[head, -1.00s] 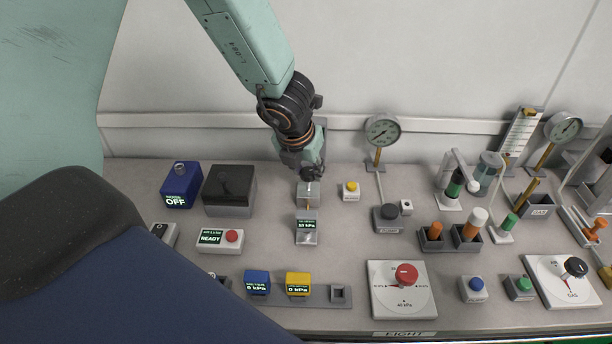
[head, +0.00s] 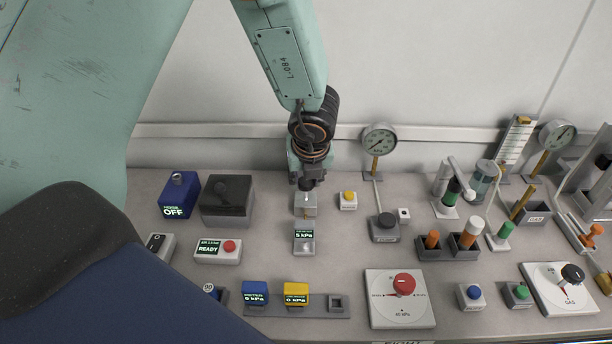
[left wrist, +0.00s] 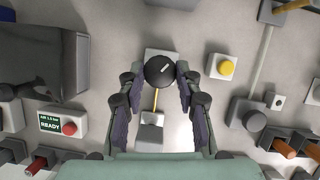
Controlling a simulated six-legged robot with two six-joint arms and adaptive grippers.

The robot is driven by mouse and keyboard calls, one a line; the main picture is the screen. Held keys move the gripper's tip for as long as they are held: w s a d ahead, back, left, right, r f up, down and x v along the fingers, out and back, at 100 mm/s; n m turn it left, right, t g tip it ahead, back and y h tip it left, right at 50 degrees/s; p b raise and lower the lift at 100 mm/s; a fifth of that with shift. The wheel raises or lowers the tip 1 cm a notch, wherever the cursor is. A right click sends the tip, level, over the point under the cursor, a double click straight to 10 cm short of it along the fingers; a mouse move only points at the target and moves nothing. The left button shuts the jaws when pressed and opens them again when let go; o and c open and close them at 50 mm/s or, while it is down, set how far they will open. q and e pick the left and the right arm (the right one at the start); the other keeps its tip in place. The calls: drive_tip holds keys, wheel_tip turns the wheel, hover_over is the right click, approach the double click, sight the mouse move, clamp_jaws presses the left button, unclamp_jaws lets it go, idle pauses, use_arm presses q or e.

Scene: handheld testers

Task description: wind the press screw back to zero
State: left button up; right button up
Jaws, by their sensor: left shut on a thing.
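The press (head: 305,207) is a small grey block with a thin rod and a display (head: 304,236) in front, which reads 5 kPa. Its screw has a round black knob (left wrist: 160,71) with a white mark, seen from above in the left wrist view. My left gripper (head: 307,184) points down over the press and is shut on this knob, one finger on each side. In the head view the gripper mostly hides the knob. My right gripper is in neither view.
A dark box (head: 228,199) and a blue OFF unit (head: 177,195) stand left of the press. A yellow button (head: 348,199) and a dial gauge (head: 379,139) stand to its right. Blue (head: 255,293) and yellow (head: 295,294) testers sit in front. Bare bench surrounds the press.

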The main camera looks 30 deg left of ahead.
use_arm(q)
drive_tip(key=shift+s+f, duration=0.2)
drive_tip(key=o, duration=1.2)
drive_tip(key=shift+w, duration=0.25)
drive_tip(key=shift+c, duration=0.2)
drive_tip(key=shift+r, duration=0.1)
drive_tip(key=shift+s+r, duration=0.1)
drive_tip(key=shift+d+r, duration=0.1)
drive_tip(key=shift+r, duration=0.45)
drive_tip(key=v, duration=1)
drive_tip(key=shift+s+r, duration=0.25)
drive_tip(key=shift+r, duration=0.1)
